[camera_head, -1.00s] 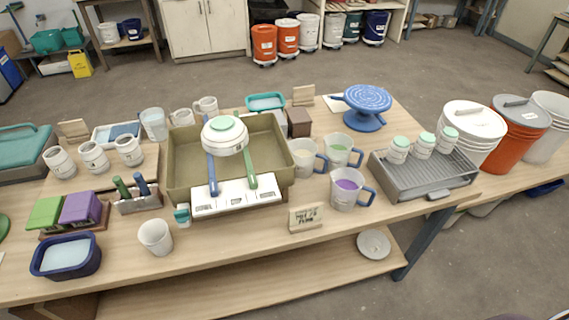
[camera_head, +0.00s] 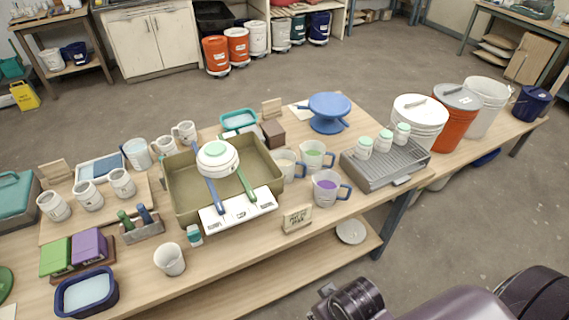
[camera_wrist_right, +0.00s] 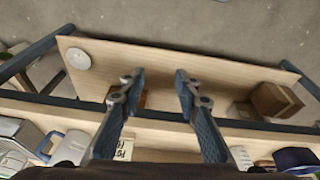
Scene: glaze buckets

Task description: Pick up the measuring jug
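Three clear measuring jugs with blue handles stand upright on the table in the head view: one with purple contents (camera_head: 327,189), one with green (camera_head: 314,158), one with cream (camera_head: 286,164). A blue-handled jug (camera_wrist_right: 46,150), apparently the purple one, shows partly at the lower left of the right wrist view. My right gripper (camera_wrist_right: 158,78) is open, its two fingers apart with nothing between them. In the head view my right arm enters at the lower right, in front of the table and apart from the jugs. My left gripper is not in view.
A small sign (camera_head: 297,219) stands in front of the purple jug. A grey ribbed tray (camera_head: 385,167) with several small jars is to its right, and an olive basin (camera_head: 182,205) to its left. A lower shelf (camera_head: 255,272) holds a white disc (camera_head: 351,231).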

